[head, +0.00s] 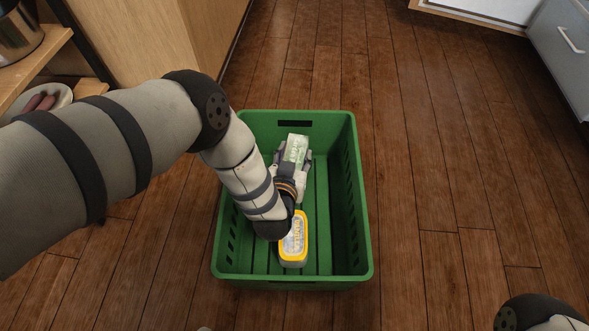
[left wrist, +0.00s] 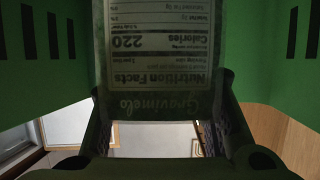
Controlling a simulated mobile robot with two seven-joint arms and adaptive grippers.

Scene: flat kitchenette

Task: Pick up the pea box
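The pea box (head: 297,149), a pale green and white carton, is in the far part of the green crate (head: 363,240) in the head view. My left gripper (head: 293,160) reaches down into the crate, with a finger on either side of the box. In the left wrist view the printed side of the box (left wrist: 150,60) fills the upper middle, its text upside down, between my two fingers (left wrist: 160,110). The fingers look very close to its sides; I cannot tell if they press on it. The right gripper is not in view.
A yellow-rimmed tub (head: 293,240) sits in the near part of the crate, just below my left wrist. The crate walls stand close around the gripper. Wooden floor is clear to the right. A shelf (head: 35,70) stands at upper left.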

